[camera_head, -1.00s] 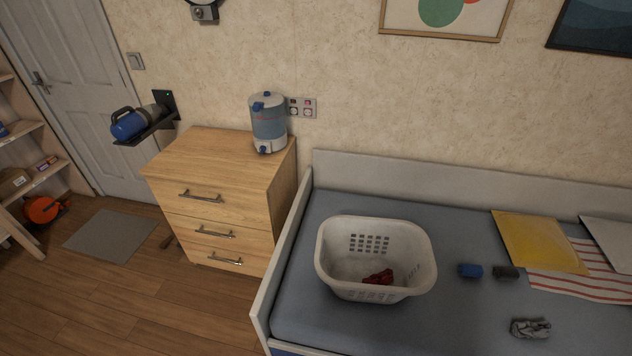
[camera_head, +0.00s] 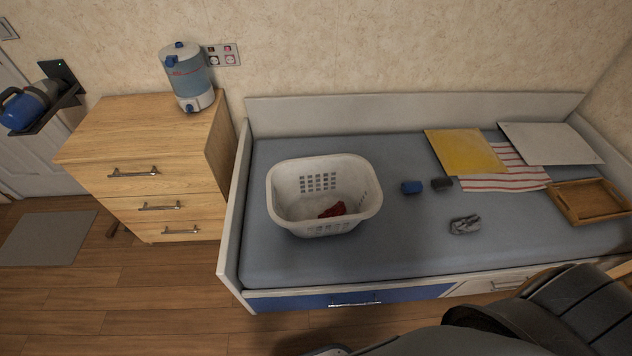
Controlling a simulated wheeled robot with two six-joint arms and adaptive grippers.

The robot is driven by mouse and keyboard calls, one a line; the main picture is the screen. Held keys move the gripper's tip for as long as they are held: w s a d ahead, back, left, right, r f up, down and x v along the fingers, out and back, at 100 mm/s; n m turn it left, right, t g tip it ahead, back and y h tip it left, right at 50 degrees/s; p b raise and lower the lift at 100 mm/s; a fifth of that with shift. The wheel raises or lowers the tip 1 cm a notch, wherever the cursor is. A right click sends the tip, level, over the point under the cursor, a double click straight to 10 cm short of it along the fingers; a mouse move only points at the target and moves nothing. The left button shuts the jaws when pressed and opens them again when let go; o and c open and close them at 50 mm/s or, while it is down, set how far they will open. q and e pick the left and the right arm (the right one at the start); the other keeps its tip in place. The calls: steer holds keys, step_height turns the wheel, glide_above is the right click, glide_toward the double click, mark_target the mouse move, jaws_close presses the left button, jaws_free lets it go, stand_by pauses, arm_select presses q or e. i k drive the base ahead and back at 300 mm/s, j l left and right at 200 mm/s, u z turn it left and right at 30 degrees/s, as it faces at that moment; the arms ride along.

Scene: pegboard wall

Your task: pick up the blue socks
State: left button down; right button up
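The blue socks (camera_head: 412,187) are a small rolled bundle lying on the grey-blue mattress of the bed (camera_head: 400,245). They lie to the right of the white laundry basket (camera_head: 285,212), apart from it. A dark grey rolled bundle (camera_head: 442,184) lies close to their right. Neither of my grippers shows in the head view. Dark parts of my own body cover the bottom right corner.
A red cloth (camera_head: 333,210) lies in the basket. A crumpled grey cloth (camera_head: 465,225) lies nearer the bed's front edge. A yellow board (camera_head: 465,152), a striped cloth (camera_head: 500,180) and a wooden tray (camera_head: 565,215) occupy the right. A dresser (camera_head: 150,130) stands left.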

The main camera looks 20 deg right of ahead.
mark_target(412, 187)
steer(key=k+j+z, duration=0.15)
steer(key=z, duration=1.35)
steer(key=l+u, duration=0.1)
steer(key=u, duration=0.3)
steer(key=l+u, duration=0.15)
steer(key=u, duration=0.25)
steer(key=l+u, duration=0.1)
steer(key=u, duration=0.35)
steer(key=l+u, duration=0.15)
steer(key=l, duration=0.25)
steer(key=l+u, duration=0.2)
steer(key=l, duration=0.25)
steer(key=k+l+u, duration=0.15)
steer(key=l, duration=0.2)
steer(key=k+l+u, duration=0.15)
steer(key=l, duration=0.25)
steer(key=l+u, duration=0.15)
steer(key=l, duration=0.25)
